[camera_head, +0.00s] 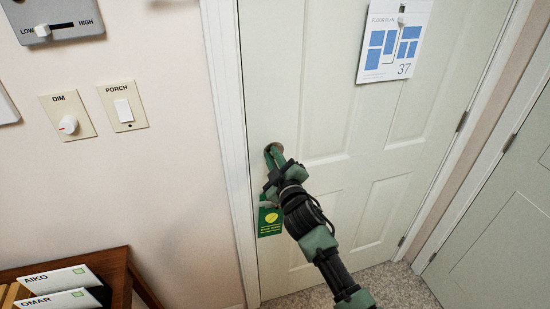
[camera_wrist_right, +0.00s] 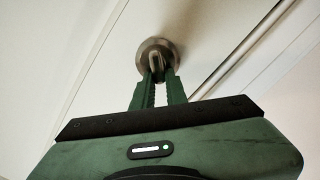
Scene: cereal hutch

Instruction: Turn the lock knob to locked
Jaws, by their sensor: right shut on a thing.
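The lock knob (camera_wrist_right: 157,47) is a round brownish metal piece on the pale door (camera_head: 300,75), near the door's left edge. In the head view the lock (camera_head: 273,149) is partly covered by my right gripper (camera_head: 275,160). In the right wrist view the green fingers of my right gripper (camera_wrist_right: 158,78) are closed on the knob's raised middle part. Whether the knob stands at locked or unlocked cannot be read. My left gripper is not in view.
A green hang tag (camera_head: 269,222) hangs just below my right gripper. A floor plan sheet (camera_head: 394,40) is on the door. A dimmer (camera_head: 68,125), a porch switch (camera_head: 123,108) and a slider panel (camera_head: 55,20) are on the left wall. A wooden rack (camera_head: 120,272) stands low left.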

